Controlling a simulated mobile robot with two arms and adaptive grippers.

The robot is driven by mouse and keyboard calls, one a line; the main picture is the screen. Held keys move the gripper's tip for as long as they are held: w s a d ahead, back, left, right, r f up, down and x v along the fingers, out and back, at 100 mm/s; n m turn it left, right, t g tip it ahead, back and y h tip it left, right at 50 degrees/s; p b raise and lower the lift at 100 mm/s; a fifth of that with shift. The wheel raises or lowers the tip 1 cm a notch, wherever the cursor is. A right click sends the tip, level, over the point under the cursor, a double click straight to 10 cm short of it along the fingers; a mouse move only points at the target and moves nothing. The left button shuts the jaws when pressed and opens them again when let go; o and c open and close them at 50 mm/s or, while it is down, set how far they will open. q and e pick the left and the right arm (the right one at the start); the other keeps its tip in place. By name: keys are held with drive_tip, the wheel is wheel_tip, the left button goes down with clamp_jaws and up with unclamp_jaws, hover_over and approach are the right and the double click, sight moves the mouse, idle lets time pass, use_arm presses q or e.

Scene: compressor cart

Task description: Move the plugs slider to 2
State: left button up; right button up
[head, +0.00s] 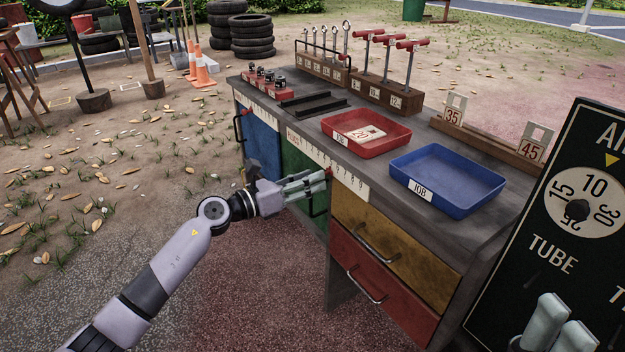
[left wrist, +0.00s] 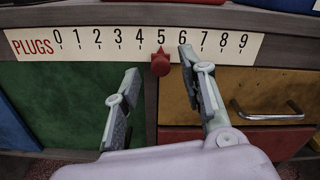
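The plugs scale (left wrist: 130,40) is a cream strip marked PLUGS and 0 to 9 on the front edge of the workbench; it also shows in the head view (head: 318,155). Its red slider knob (left wrist: 160,64) stands at 5. My left gripper (left wrist: 158,62) is open in front of the strip, its fingers on either side of the knob with gaps to both. In the head view my left gripper (head: 326,180) reaches the bench front, partly hiding the strip's lower part.
Green, blue (head: 258,140), yellow (head: 385,240) and red (head: 375,290) fronts lie below the strip. A red tray (head: 395,146) and a blue JOB tray (head: 480,200) stand on the bench top. A black dial board (head: 560,250) stands at right.

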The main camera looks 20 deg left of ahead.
use_arm(q)
drive_tip(key=shift+w+d, duration=0.45)
drive_tip(key=shift+w, duration=0.1)
drive_tip(key=shift+c, duration=0.4)
clamp_jaws()
